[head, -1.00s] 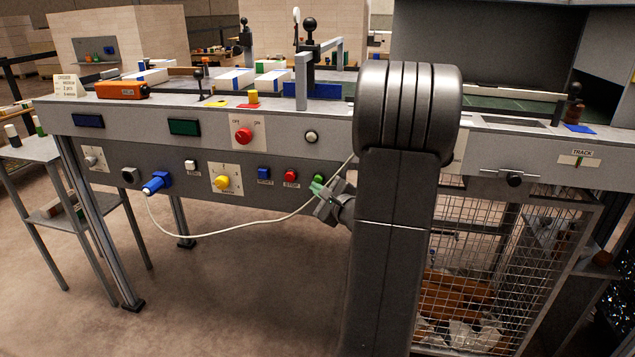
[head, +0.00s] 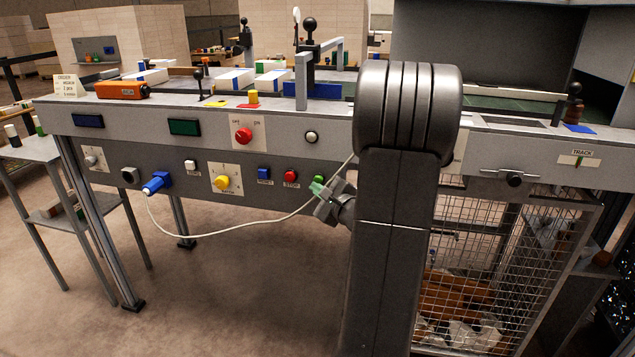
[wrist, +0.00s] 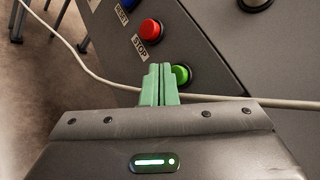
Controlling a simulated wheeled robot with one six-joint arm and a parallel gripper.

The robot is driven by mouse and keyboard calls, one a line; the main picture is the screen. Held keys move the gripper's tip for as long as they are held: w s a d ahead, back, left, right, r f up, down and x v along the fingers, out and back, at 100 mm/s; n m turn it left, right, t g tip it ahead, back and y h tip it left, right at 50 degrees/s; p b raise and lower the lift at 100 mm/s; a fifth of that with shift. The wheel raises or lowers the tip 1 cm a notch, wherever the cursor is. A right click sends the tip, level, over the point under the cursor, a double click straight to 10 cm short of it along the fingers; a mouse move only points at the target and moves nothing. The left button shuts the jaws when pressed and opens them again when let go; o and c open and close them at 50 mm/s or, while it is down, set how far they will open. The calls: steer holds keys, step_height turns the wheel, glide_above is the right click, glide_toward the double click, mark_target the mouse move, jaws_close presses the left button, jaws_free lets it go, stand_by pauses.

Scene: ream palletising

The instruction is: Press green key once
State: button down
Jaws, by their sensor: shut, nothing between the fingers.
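The green key (wrist: 181,75) is a round button on the lower grey panel, right of the red STOP button (wrist: 150,29). It also shows in the head view (head: 319,179), partly covered by my gripper (head: 316,188). In the wrist view my gripper (wrist: 160,68) has its two green fingers together with nothing held. The fingertips overlap the left edge of the green key in that view. I cannot tell whether they touch it.
A blue RESET button (head: 264,174) sits left of the STOP button. A white cable (head: 245,230) hangs from a blue plug (head: 156,184) and passes close to my gripper. A wire cage (head: 470,265) stands at the right.

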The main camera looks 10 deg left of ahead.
steer(key=shift+w, duration=0.15)
steer(key=shift+w, duration=0.3)
steer(key=shift+w+b, duration=0.35)
steer(key=shift+w, duration=0.05)
stand_by(0.9)
steer(key=shift+s, duration=0.1)
steer(key=shift+s+b, duration=0.55)
steer(key=shift+s, duration=0.2)
steer(key=shift+s, duration=0.1)
steer(key=s+b, duration=0.2)
steer(key=s, duration=0.2)
steer(key=shift+s, duration=0.4)
